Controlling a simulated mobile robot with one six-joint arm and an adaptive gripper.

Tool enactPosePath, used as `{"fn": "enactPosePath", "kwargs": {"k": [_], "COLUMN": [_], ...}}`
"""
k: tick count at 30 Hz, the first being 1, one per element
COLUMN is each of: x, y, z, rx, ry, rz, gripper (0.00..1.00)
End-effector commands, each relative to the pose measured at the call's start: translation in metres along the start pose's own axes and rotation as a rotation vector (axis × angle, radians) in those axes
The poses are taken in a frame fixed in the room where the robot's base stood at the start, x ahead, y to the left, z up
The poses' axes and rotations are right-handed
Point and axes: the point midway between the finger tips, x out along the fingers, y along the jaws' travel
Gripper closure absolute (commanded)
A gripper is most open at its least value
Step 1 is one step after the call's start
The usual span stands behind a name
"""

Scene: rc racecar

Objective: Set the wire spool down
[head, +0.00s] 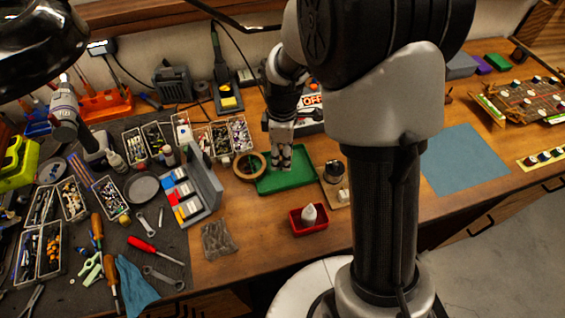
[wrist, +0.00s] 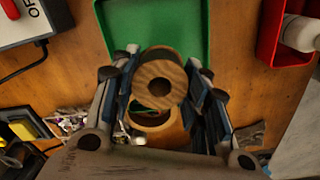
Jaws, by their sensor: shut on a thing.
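My gripper (wrist: 160,70) is shut on the wire spool (wrist: 160,92), whose round wooden end with a dark centre hole faces the wrist camera. Its wound part is hidden. In the head view my gripper (head: 281,162) points down over the left part of the green tray (head: 300,180); I cannot make out the spool there. The tray also shows in the wrist view (wrist: 190,25), mostly above the spool, and its visible floor is bare. I cannot tell whether the spool touches anything below.
A tan ring (head: 238,168) lies at the tray's left edge, close to my gripper. A jar (head: 333,174) stands right of the tray. A red bin (head: 296,225) with a white bottle is in front. A box marked OFF (wrist: 22,20) is behind.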

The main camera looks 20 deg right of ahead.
Motion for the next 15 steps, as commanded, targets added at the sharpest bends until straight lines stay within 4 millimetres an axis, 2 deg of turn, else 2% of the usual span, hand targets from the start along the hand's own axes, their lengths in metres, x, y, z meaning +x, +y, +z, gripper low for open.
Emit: {"fn": "enactPosePath", "kwargs": {"k": [7,15], "x": [0.038,0.038], "y": [-0.001,0.000], "z": [0.000,0.000], "rx": [0.000,0.000], "ry": [-0.001,0.000], "rz": [-0.003,0.000], "gripper": [0.84,0.84]}}
